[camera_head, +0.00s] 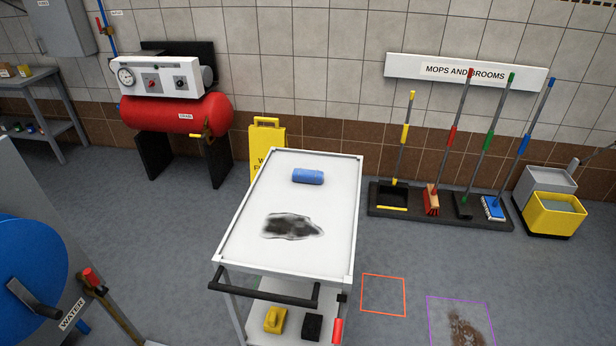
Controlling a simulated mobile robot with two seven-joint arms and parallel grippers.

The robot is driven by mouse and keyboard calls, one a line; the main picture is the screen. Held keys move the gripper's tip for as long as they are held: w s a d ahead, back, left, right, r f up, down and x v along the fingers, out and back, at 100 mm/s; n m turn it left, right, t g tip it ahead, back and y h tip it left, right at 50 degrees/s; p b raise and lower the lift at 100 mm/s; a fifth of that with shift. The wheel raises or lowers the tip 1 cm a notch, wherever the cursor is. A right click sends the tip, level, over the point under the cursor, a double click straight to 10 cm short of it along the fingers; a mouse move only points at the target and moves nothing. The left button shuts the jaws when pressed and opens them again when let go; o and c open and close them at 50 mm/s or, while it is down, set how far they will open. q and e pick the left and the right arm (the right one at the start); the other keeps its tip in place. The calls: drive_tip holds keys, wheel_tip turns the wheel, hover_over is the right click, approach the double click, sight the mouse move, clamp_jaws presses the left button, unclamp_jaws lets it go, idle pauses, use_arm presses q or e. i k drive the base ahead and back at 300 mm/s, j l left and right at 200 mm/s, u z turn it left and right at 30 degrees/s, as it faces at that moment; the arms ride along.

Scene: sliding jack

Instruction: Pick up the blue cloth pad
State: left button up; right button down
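The blue cloth pad (308,176) looks like a short rolled cylinder. It lies on the white top of a cart (260,252), toward the far end, and nothing touches it. A dark grey smudge (291,226) marks the cart top nearer to me than the pad. Neither of my grippers shows in the head view.
The cart has a black handle (262,294) at its near end and a lower shelf with a yellow item (275,319). A yellow floor sign (266,140) stands behind it. A blue drum (35,270) is at the left. Mops and brooms (450,150) stand against the wall.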

sight(314, 177)
drive_tip(key=k+u, duration=0.1)
drive_tip(key=k, duration=0.5)
drive_tip(key=k+j+u, duration=0.1)
drive_tip(key=k, duration=0.45)
drive_tip(key=k+u, duration=0.1)
drive_tip(key=u, duration=1.5)
drive_tip(key=l+u, duration=0.15)
drive_tip(key=u, duration=0.2)
drive_tip(key=l+u, duration=0.15)
drive_tip(key=u, duration=0.25)
drive_tip(key=l+u, duration=0.15)
drive_tip(key=u, duration=0.2)
drive_tip(key=k+l, duration=0.15)
drive_tip(key=l, duration=0.25)
drive_tip(key=k+l, duration=0.15)
drive_tip(key=l, duration=0.2)
drive_tip(key=k+l, duration=0.1)
drive_tip(key=l, duration=0.3)
drive_tip(key=k+l, duration=0.15)
drive_tip(key=l, duration=0.2)
drive_tip(key=k+l, duration=0.15)
drive_tip(key=l, duration=0.25)
drive_tip(key=k+l, duration=0.15)
drive_tip(key=l, duration=0.2)
drive_tip(key=k+l, duration=0.1)
drive_tip(key=l, duration=0.3)
drive_tip(key=k+l, duration=0.15)
drive_tip(key=l, duration=0.25)
